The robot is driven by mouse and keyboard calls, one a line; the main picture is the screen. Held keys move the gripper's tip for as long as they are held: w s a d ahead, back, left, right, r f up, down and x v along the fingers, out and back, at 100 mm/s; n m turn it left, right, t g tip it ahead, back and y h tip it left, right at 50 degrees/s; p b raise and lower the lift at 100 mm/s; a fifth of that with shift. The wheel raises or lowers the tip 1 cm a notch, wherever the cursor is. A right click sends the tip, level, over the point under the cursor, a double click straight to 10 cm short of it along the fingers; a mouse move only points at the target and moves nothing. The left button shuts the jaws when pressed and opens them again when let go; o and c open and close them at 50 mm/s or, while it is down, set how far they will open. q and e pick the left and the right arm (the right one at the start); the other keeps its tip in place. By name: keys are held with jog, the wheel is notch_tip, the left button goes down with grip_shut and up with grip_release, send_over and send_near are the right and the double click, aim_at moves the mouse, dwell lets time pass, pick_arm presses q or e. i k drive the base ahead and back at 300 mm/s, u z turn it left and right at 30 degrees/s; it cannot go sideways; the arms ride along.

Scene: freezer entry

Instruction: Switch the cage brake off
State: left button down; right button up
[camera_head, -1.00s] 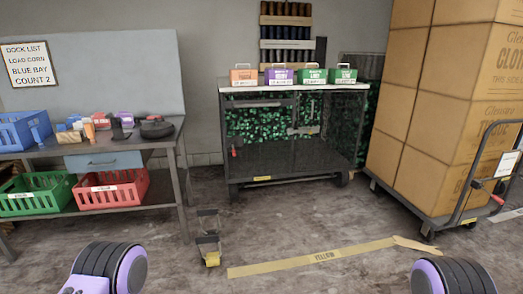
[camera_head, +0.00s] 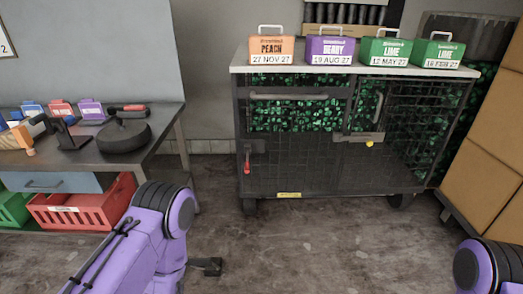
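The cage (camera_head: 330,181) is a dark mesh cart on casters with a pale top, standing ahead of me, and green pieces show behind its upper mesh. A small lever with a red end (camera_head: 247,163) hangs near its left front edge, pointing down; no label shows whether it is the brake. A grey latch plate with a yellow knob (camera_head: 369,144) sits at the front, right of centre. A yellow label (camera_head: 289,195) is on the lower front edge.
Peach, berry and two lime boxes (camera_head: 271,50) stand on the cage top. A table (camera_head: 160,137) with a black pan and a red basket (camera_head: 80,209) is at left. Stacked cartons (camera_head: 482,182) are at right.

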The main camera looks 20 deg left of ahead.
aim_at(247, 171)
jog(key=i, duration=2.15)
jog(key=u, duration=0.35)
